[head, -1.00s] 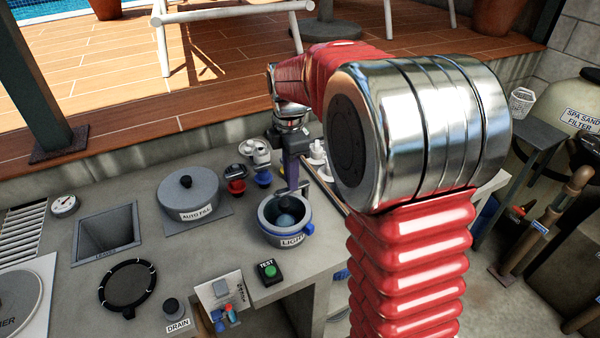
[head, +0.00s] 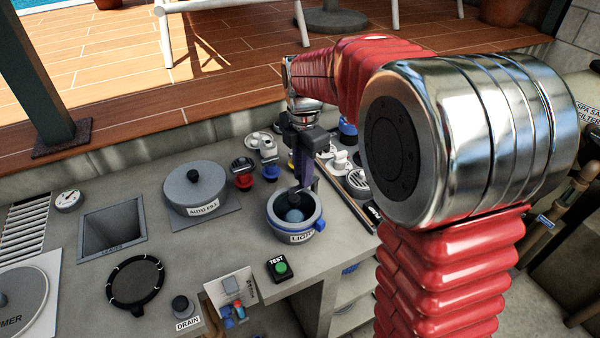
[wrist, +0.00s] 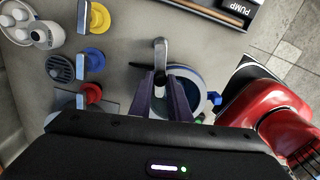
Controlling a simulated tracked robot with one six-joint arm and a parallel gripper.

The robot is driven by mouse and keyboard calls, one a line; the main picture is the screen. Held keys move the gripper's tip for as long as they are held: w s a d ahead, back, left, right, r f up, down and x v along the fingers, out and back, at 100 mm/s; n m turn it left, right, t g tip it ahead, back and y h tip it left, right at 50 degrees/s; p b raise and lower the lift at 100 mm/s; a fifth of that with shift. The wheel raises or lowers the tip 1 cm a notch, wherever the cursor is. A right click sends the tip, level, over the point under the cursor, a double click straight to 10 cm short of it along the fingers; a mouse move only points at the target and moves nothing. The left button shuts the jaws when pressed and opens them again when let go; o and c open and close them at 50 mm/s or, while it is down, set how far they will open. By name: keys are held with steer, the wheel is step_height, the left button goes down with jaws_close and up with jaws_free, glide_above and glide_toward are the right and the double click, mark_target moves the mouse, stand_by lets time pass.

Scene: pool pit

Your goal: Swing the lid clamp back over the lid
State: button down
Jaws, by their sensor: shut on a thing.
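The round grey housing labelled LIGHT (head: 302,237) stands on the bench with a blue band around it. A pale blue dome shows inside its rim. In the wrist view, the housing's blue-and-grey rim (wrist: 203,82) is partly behind my fingers. A short grey metal bar (wrist: 160,53), which looks like the lid clamp, reaches from between my fingertips past the rim, away from me. My gripper (head: 303,186) is at the rear rim of the housing, with its purple fingers (wrist: 167,92) pointing down, shut on the clamp. The fingers hide the clamp's pivot and part of the housing.
The AUTO FILL lid (head: 194,183) stands to the left. Red-, blue- and yellow-based handles (wrist: 92,93) stand close beside the gripper. The green TEST button (head: 281,267) is in front. A tray labelled PUMP (wrist: 232,12) lies beyond the housing. Bare bench surrounds the housing's left side.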

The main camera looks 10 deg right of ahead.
steer(key=shift+d, duration=0.1)
steer(key=c, duration=1.7)
jaws_free()
steer(key=shift+s, duration=0.1)
steer(key=shift+o, duration=0.2)
steer(key=shift+r, duration=0.15)
step_height(320, 180, up, 13)
steer(key=shift+r, duration=0.2)
steer(key=shift+m, duration=0.3)
